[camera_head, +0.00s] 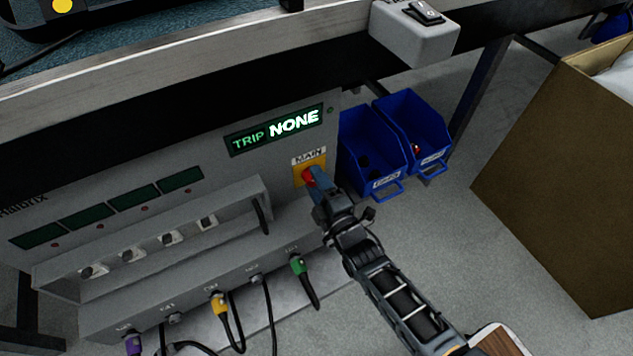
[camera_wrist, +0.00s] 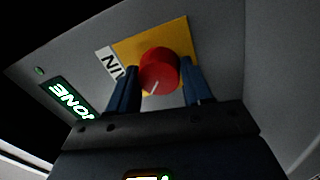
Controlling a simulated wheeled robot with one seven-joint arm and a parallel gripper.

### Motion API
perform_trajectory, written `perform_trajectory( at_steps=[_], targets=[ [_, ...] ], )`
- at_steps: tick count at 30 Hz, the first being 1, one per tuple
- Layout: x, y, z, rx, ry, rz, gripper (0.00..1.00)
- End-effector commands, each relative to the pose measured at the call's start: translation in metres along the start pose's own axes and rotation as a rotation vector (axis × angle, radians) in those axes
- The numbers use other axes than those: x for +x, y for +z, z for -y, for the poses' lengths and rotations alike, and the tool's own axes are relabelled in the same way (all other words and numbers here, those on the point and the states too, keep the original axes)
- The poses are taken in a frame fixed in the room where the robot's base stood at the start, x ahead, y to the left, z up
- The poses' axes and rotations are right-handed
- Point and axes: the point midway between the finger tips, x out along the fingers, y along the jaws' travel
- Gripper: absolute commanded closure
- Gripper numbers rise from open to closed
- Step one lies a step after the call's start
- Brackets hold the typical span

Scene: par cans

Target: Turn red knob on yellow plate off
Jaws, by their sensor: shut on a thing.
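The red knob (camera_head: 308,176) sits on a yellow plate (camera_head: 298,170) under the MAIN label on the grey panel. In the wrist view the red knob (camera_wrist: 160,70) shows between my two blue fingers, with a white pointer line toward its lower left. The yellow plate (camera_wrist: 182,30) shows behind it. My gripper (camera_head: 316,182) is at the knob in the head view and also shows in the wrist view (camera_wrist: 158,82). It is shut on the red knob. Part of the knob and plate is hidden by my gripper in the head view.
A green display (camera_head: 277,130) reads TRIP NONE. Coloured plugs with cables, such as the green plug (camera_head: 298,266), run along the panel's lower front. Blue bins (camera_head: 372,150) stand right of the panel. A cardboard box (camera_head: 560,170) stands farther right, with open floor between.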

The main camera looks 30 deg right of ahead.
Motion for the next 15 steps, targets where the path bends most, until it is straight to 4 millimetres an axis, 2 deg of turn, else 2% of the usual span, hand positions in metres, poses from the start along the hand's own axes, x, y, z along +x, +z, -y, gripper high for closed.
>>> perform_trajectory(
  at_steps=[7, 8, 15],
  targets=[
    [-0.0002, -0.0005, 0.0009, -0.002, -0.002, -0.001, 0.81],
    [-0.0002, -0.0005, 0.0009, -0.002, -0.002, -0.001, 0.49],
    [-0.0001, -0.0004, 0.0005, -0.001, -0.001, -0.001, 0.27]
  ],
)
